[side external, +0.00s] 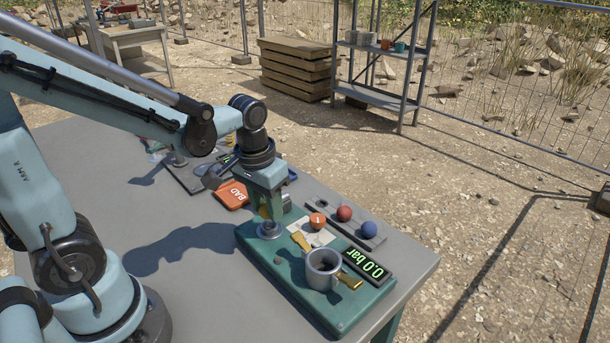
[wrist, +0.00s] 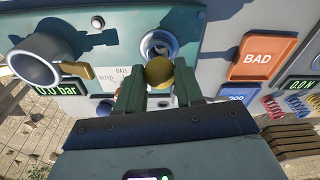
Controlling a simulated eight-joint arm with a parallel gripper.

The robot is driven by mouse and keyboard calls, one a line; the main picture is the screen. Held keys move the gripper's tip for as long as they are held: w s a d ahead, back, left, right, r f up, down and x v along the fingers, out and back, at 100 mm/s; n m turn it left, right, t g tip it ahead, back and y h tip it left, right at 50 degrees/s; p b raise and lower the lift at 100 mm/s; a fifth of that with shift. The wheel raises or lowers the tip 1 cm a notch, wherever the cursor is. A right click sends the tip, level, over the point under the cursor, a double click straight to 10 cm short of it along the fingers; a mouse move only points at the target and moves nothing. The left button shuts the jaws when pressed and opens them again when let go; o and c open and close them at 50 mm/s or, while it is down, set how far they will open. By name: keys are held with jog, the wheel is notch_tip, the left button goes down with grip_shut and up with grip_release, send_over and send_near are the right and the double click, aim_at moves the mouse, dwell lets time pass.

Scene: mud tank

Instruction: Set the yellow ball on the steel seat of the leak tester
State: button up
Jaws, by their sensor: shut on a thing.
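The yellow ball (wrist: 159,70) is held between the two green fingers of my gripper (wrist: 159,80) in the wrist view. I cannot tell whether the ball touches the seat.
A grey cup (side external: 322,268) with brass fittings stands on the tester beside a display reading 0.0 bar (side external: 365,265). A red ball (side external: 344,213) and a blue ball (side external: 369,229) sit in a grey rack behind. An orange BAD tray (side external: 231,196) lies left of the tester.

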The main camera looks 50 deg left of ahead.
jog(key=shift+f, duration=1.3)
dwell(0.4)
jog(key=o, duration=1.5)
jog(key=shift+r, duration=3.8)
jog(key=shift+s+d+r+m+t, duration=0.2)
jog(key=shift+s+d+m+t, duration=0.2)
jog(key=shift+t, duration=0.55)
jog(key=shift+s+d+r+m+t, duration=0.25)
jog(key=shift+s+m+t, duration=0.15)
jog(key=shift+t, duration=0.6)
jog(key=shift+s+d+r+m+t, duration=0.2)
jog(key=shift+s+d+m+t, duration=0.15)
jog(key=shift+t, duration=0.6)
